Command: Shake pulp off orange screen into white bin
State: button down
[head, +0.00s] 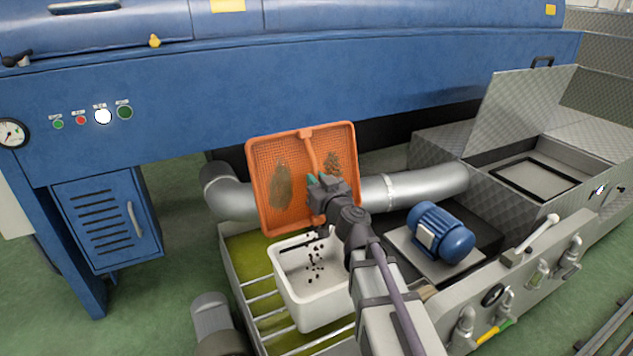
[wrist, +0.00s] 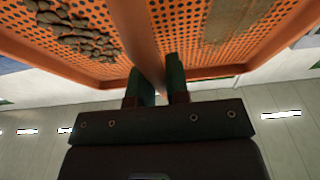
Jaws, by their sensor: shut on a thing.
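The orange screen (head: 262,170) is a perforated tray with a raised rim, held steeply tilted above the white bin (head: 318,306) in the head view. My gripper (head: 319,182) is shut on the screen's central bar. In the wrist view, the green fingertips (wrist: 156,84) close around the bar of the screen (wrist: 195,48), with brown lumps (wrist: 85,38) beside it. Dark bits (head: 316,262) show in and over the bin; whether some are falling is unclear.
The bin stands on a rack over a greenish basin (head: 252,248). A silver pipe (head: 425,184) runs behind. A blue motor (head: 440,232) sits right of my arm, and an open metal hatch (head: 520,105) stands farther right. The blue machine (head: 300,75) spans the back.

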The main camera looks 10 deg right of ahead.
notch_tip(320, 180, down, 6)
jog(key=b, duration=0.5)
notch_tip(320, 180, up, 33)
jog(key=p, duration=3.2)
jog(key=shift+f+p, duration=0.2)
jog(key=shift+p, duration=0.1)
